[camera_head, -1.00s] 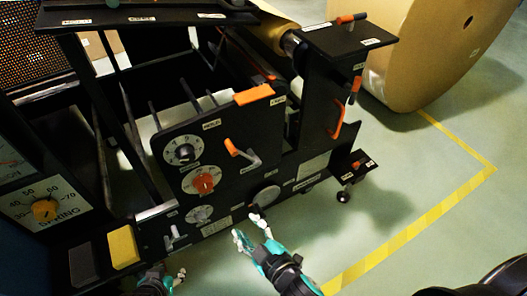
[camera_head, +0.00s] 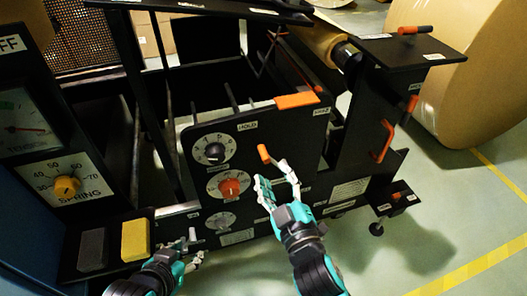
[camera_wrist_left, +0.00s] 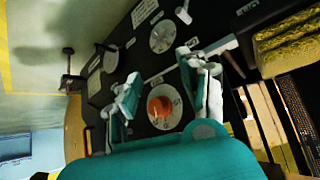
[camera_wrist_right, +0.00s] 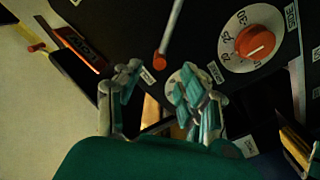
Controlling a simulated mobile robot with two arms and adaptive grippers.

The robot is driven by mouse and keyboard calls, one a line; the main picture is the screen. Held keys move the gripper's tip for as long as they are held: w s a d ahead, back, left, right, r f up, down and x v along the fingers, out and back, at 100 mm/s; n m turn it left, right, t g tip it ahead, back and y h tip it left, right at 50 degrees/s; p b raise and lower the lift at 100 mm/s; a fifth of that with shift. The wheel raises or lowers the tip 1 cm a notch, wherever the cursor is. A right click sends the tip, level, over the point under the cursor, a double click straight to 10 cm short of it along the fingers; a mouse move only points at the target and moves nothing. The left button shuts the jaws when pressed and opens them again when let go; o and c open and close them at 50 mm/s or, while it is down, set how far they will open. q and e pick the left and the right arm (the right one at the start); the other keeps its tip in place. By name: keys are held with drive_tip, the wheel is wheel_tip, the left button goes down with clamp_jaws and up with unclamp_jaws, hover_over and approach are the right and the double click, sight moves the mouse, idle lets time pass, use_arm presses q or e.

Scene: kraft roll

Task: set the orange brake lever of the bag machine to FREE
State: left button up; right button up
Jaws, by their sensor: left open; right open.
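The brake lever (camera_head: 264,154) has an orange grip on a pale metal arm on the black front panel. Its grip points up and left, toward the HOLD label (camera_head: 246,126); another label (camera_head: 321,111), too small to read surely, is further right. My right gripper (camera_head: 277,181) is open just below the lever, its fingers hiding most of the arm. In the right wrist view the orange tip (camera_wrist_right: 160,60) shows just beyond the open fingers, apparently not gripped. My left gripper (camera_head: 194,250) is open and empty low at the panel's left.
A black-knobbed dial (camera_head: 215,151) and an orange-knobbed dial (camera_head: 231,187) sit left of the lever. An orange bar (camera_head: 297,100) lies on the panel's top edge. A yellow block (camera_head: 135,239) and a grey block (camera_head: 92,250) lie left. A large kraft roll (camera_head: 455,95) stands right.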

sight(265, 156)
drive_tip(key=b+x, duration=0.1)
drive_tip(key=x, duration=0.6)
drive_tip(key=shift+w+f, duration=0.1)
drive_tip(key=shift+w, duration=0.2)
drive_tip(key=shift+w+a, duration=0.2)
drive_tip(key=shift+w, duration=0.25)
use_arm(q)
drive_tip(key=w+r+t, duration=0.1)
drive_tip(key=w+d+r+t, duration=0.1)
drive_tip(key=w+r+t, duration=0.1)
drive_tip(key=w, duration=0.1)
drive_tip(key=shift+d+r+h, duration=0.25)
drive_tip(key=shift+d+h, duration=0.05)
drive_tip(key=shift+h, duration=0.1)
use_arm(e)
clamp_jaws()
